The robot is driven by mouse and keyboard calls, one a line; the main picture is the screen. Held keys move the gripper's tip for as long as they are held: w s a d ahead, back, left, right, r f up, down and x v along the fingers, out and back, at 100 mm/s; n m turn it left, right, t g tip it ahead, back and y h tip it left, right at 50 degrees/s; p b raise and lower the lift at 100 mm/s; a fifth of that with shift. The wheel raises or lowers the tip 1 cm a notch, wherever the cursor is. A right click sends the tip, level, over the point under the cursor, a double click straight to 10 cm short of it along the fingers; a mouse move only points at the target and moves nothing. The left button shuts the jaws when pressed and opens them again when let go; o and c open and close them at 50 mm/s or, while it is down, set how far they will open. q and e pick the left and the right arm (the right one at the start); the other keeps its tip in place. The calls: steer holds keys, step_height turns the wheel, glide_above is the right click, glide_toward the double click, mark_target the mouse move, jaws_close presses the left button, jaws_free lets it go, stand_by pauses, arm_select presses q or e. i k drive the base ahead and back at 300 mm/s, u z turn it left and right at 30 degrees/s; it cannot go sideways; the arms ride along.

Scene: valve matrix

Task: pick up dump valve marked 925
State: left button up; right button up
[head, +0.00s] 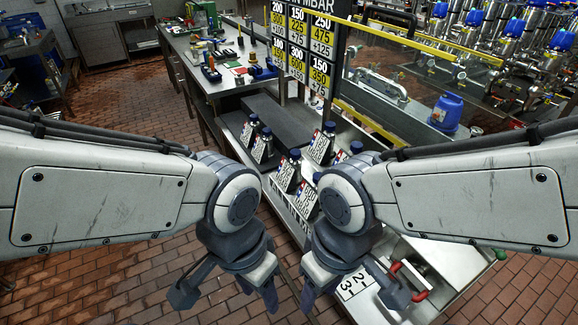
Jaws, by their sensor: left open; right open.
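Several small valves with blue caps and white number plates stand on a bench below the board, among them a left one (249,131), a middle one (288,170) and a back right one (321,147). Their numbers are too small to read, so I cannot tell which is marked 925. My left gripper (228,292) is open and empty, in front of the bench over the brick floor. My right gripper (350,296) is open and empty, near the bench's front edge. Both are apart from the valves. My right arm partly hides the valves on the right.
A number board headed MBAR (301,45) stands behind the valves. A steel worktable (215,82) with tools is at the back left. A blue container (446,112) stands at the right. A red handle (412,275) and a number plate (357,284) are near my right gripper.

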mark_target(288, 175)
steer(key=z, duration=0.05)
steer(key=k, duration=0.5)
steer(key=u, duration=1.05)
steer(key=i, duration=1.9)
steer(key=z, duration=0.75)
